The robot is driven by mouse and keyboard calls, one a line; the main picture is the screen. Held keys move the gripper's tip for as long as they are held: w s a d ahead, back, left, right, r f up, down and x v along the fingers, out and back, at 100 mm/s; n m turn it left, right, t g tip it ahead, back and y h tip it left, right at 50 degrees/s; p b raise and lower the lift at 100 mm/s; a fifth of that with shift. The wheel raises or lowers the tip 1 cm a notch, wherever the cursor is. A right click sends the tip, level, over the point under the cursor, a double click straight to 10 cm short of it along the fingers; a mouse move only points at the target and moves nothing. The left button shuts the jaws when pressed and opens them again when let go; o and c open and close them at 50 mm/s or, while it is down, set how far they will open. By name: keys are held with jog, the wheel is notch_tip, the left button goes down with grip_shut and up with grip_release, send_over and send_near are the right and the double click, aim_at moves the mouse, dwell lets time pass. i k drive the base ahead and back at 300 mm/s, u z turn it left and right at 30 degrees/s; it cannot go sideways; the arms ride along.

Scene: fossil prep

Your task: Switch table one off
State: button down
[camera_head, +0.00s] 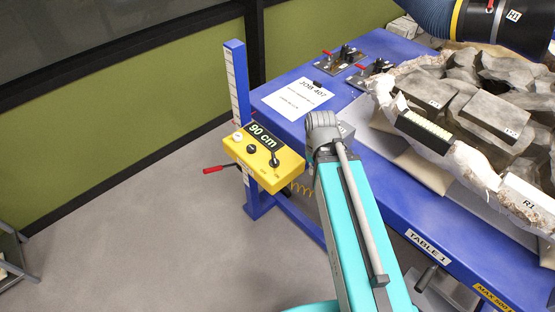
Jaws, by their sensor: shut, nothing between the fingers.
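Table one (395,210) is a blue table whose front edge carries a "TABLE 1" label. A yellow control box (262,170) is fixed at its left corner. The box has a display (263,136) reading "90 cm", a black lever switch (274,159), a black knob (251,149) and a small white round part (238,136). Small lettering by the lever is too small to read surely. My teal arm reaches up from the bottom to a grey joint just right of the box. No gripper fingers show; they may be hidden behind the arm.
Fossil blocks (500,110) in a plaster jacket fill the table's right side, under a dark hose (490,22). A paper sheet (297,97) and toggle clamps (340,60) lie behind the box. A blue scaled post (238,85) and a red handle (214,170) stand nearby.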

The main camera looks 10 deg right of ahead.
aim_at(274, 162)
jog(key=k, duration=0.85)
jog(key=u, duration=0.3)
jog(key=i, duration=1)
jog(key=k, duration=0.6)
jog(key=z, duration=0.05)
